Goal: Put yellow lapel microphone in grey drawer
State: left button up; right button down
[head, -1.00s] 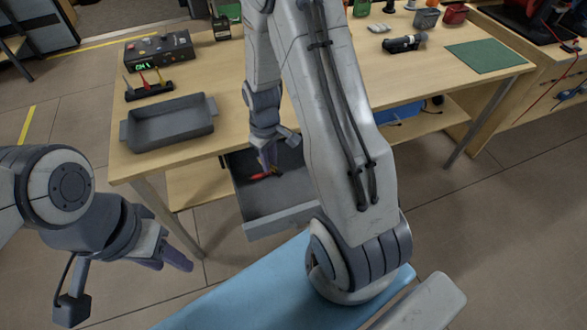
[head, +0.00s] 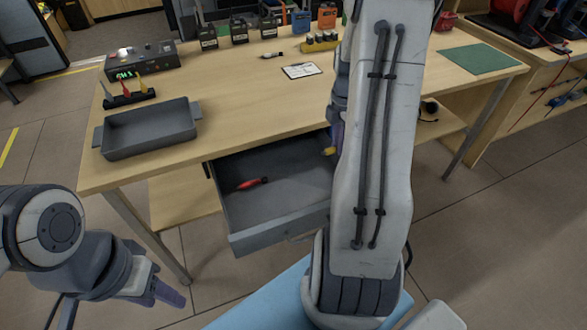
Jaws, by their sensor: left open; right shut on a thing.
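The grey drawer (head: 275,232) is pulled out under the wooden table, its inside open to view. A red piece (head: 252,183) like a small microphone lies on its floor. A small yellow piece (head: 329,151), which looks like the yellow lapel microphone, shows at my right gripper (head: 334,143), by the right part of the drawer. That gripper is shut on it, but my forearm hides most of both. I cannot tell how high it is above the drawer floor. My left gripper (head: 170,294) is open and empty at the lower left, apart from the table.
A grey tray (head: 150,130) stands on the table's left, in front of a stand with coloured pieces (head: 128,96) and a black device (head: 142,61). The table's middle is clear.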

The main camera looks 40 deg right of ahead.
send_over(304, 169)
notch_tip(304, 169, down, 5)
jog(key=shift+w+f, duration=0.1)
jog(key=shift+f, duration=0.1)
jog(key=shift+f+b, duration=0.45)
jog(key=shift+f, duration=1.55)
jog(key=shift+f, duration=0.1)
jog(key=c, duration=0.8)
grip_release()
notch_tip(304, 169, up, 12)
jog(key=shift+r+p, duration=0.15)
jog(key=shift+p, duration=0.65)
